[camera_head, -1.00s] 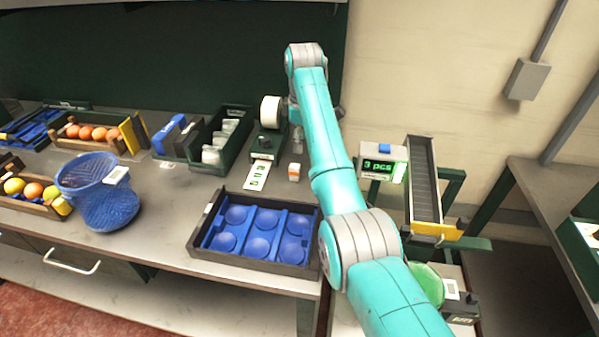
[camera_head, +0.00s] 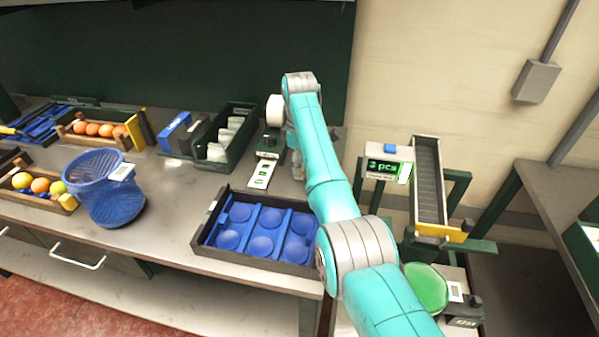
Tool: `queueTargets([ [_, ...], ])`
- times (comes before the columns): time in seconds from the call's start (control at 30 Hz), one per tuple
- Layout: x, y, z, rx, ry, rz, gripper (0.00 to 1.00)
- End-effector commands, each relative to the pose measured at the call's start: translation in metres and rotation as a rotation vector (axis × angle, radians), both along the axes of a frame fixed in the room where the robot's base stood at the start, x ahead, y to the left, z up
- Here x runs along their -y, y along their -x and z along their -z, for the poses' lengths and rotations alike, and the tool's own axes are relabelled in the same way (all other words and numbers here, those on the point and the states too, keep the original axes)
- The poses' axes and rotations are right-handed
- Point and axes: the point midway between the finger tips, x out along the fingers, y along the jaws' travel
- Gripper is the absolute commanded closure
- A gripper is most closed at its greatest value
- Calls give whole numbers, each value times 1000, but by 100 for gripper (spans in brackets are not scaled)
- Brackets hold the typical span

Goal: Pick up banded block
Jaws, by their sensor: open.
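My gripper (camera_head: 297,163) shows only in small part as a pale grey shape at the left edge of my turquoise arm, low over the bench; the arm covers much of it. It is open. The small white block with an orange band, seen standing on the bench here a second ago, cannot be made out now. My gripper and arm cover its spot, and whether the fingers touch it cannot be told.
A green label dispenser (camera_head: 271,143) with a paper strip (camera_head: 262,174) stands close left. A dark tray with blue cups (camera_head: 208,243) lies in front. A counter display (camera_head: 388,168) and a chute (camera_head: 428,185) are right. A blue mesh basket (camera_head: 104,190) stands left.

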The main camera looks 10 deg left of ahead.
Motion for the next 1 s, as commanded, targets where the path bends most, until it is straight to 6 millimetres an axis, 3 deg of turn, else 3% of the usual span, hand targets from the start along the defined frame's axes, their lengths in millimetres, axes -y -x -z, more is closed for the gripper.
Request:
queueTargets([
  [0.2, 1, 3, 30, -1, 1, 0, 46],
  [0.47, 1, 2, 35, 1, 0, 0, 46],
  [0.7, 1, 2, 35, 1, 0, 0, 100],
  [1.0, 1, 2, 34, 1, 0, 0, 100],
])
